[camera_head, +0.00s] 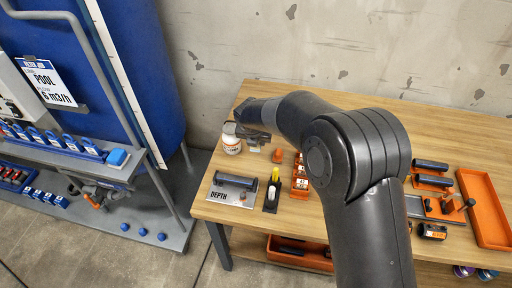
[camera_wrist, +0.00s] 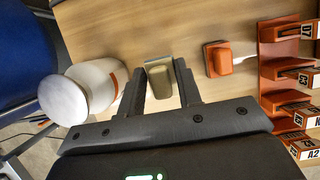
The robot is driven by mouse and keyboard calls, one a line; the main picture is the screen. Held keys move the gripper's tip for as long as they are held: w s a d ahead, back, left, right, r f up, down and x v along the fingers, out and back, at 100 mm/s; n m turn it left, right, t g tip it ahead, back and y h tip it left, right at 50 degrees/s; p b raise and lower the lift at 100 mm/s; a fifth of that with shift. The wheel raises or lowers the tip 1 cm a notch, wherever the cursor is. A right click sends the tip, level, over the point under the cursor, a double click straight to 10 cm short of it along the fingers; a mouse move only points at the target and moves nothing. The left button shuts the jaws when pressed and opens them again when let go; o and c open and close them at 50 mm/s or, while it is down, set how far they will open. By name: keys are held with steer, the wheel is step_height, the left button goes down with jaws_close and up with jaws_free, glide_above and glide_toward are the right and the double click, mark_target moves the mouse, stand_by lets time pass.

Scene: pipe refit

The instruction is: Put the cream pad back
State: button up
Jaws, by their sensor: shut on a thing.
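The cream pad (camera_wrist: 159,79) is a small tan block between my gripper's two fingers (camera_wrist: 160,88) in the wrist view. The fingers are shut on its sides near their tips. A greyish edge shows along its far side; whether it touches the table is unclear. In the head view my gripper is at the table's back left, beside the white bottle (camera_head: 231,139), and the pad cannot be made out there. An orange pad (camera_wrist: 219,59) stands to the right of my gripper in the wrist view, apart from it; it also shows in the head view (camera_head: 278,155).
An orange rack (camera_wrist: 270,65) with labelled slots stands further right in the wrist view. The bottle (camera_wrist: 92,86) is close to my left finger. A "DEPTH" sheet (camera_head: 232,192) with a dark cylinder and an orange tray (camera_head: 485,210) are also on the table (camera_head: 440,107).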

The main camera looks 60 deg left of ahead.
steer(key=shift+f, duration=2)
steer(key=shift+f, duration=0.1)
steer(key=o, duration=0.9)
steer(key=shift+o, duration=0.2)
steer(key=v, duration=1.2)
